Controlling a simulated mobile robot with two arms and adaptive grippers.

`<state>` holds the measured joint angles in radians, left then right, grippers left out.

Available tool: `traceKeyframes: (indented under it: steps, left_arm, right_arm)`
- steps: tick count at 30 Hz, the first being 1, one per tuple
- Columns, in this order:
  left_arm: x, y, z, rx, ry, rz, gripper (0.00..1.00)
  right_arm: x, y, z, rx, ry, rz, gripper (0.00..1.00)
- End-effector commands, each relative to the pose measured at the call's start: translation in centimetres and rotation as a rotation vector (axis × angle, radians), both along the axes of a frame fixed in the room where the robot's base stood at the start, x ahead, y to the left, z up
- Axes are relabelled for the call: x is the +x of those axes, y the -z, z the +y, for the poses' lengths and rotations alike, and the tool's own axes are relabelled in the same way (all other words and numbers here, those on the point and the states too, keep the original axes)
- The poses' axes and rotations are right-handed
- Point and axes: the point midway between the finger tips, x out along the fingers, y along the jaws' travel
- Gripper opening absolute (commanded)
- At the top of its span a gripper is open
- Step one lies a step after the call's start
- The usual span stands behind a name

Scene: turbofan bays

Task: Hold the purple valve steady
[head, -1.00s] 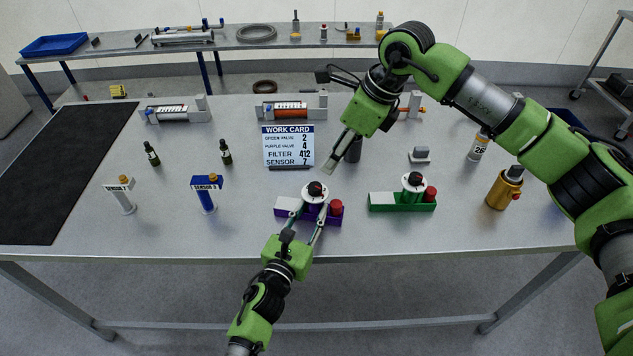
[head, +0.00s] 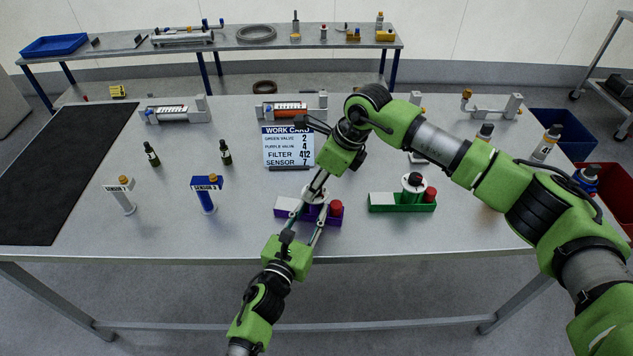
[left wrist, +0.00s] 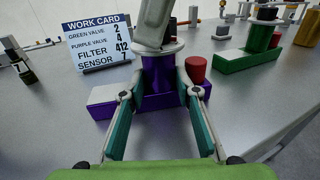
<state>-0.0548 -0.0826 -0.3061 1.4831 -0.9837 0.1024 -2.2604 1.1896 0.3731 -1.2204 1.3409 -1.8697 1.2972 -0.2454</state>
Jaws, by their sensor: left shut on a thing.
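The purple valve (head: 335,218) stands near the table's front edge, with a white block at its left and a red cap at its right. My left gripper (head: 309,213) reaches from the front and is shut around its purple body, which also shows in the left wrist view (left wrist: 158,72). My right gripper (head: 314,191) is directly above the valve, its grey fingers pointing down at the top. They cover the valve's knob, and whether they are closed on it is hidden. The work card (head: 289,147) behind reads purple valve 4.
The green valve (head: 401,207) stands to the right on a green base. A blue sensor (head: 207,194) and a white sensor (head: 122,194) stand to the left. Two dark bottles are behind them. The table between the left sensors and the purple valve is clear.

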Motion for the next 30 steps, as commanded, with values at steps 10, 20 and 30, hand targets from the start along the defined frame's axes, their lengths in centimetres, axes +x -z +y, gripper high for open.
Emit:
traceKeyframes:
  steps: [10, 20, 30]
  left_arm:
    - [0.0, 0.06, 0.02, 0.0, -0.001, 0.001, 0.0]
    - [-0.01, 0.06, 0.03, 0.0, -0.001, 0.001, 0.0]
    - [-0.02, 0.07, 0.02, 0.0, 0.0, 0.001, 0.0]
  right_arm:
    - [0.02, -0.02, -0.01, 0.0, 0.0, 0.0, 0.01]
    - [0.1, -0.05, -0.06, -0.002, -0.028, -0.001, 0.01]
    - [0.25, -0.1, -0.06, -0.002, -0.233, -0.002, 0.01]
